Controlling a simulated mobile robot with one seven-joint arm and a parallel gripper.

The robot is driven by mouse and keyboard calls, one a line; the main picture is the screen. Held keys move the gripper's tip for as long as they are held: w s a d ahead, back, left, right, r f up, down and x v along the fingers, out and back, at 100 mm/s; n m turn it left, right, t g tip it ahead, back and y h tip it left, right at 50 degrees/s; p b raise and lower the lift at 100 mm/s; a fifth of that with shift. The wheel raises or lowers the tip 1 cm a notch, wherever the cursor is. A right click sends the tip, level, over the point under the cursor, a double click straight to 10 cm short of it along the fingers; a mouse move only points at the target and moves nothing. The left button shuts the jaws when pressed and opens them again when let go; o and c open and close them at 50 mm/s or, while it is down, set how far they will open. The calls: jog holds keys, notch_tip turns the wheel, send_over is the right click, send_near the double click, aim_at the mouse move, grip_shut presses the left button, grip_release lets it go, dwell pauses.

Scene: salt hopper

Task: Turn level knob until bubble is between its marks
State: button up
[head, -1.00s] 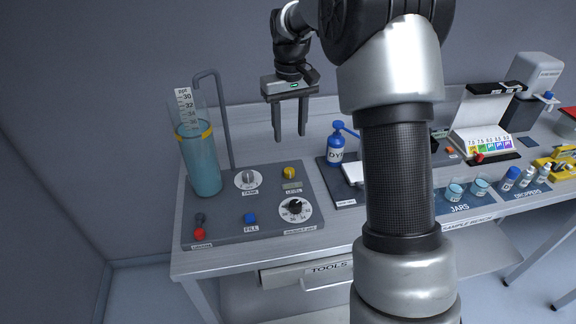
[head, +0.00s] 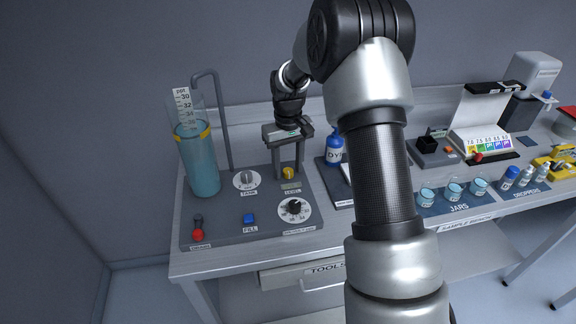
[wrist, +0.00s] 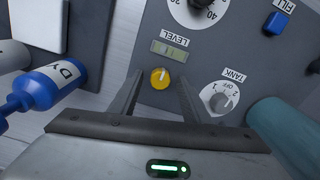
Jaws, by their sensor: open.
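The yellow level knob (head: 288,172) sits on the grey hopper panel, and in the wrist view the knob (wrist: 160,78) shows a pale pointer line facing roughly up. The level vial (wrist: 170,50), a yellow-green window beside the LEVEL label, lies just above the knob in the wrist view; it also shows in the head view (head: 291,185). The bubble and its marks are too small to make out clearly. My gripper (head: 288,174) is open above the panel, its fingers on either side of the knob, and I cannot tell whether they touch it.
The TANK dial (wrist: 219,98) is close beside one finger. A large numbered dial (head: 294,210), blue FILL button (head: 249,218) and red knob (head: 197,235) share the panel. A water-filled cylinder (head: 200,165) and bent pipe stand left; a blue DYE bottle (head: 334,148) stands right.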

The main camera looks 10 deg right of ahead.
aim_at(288, 170)
jog(key=c, duration=1)
jog(key=shift+m, duration=1.3)
jog(key=shift+c, duration=0.2)
jog(key=o, duration=1)
jog(key=shift+o, duration=0.2)
notch_tip(288, 170, up, 18)
jog(key=shift+f, duration=0.2)
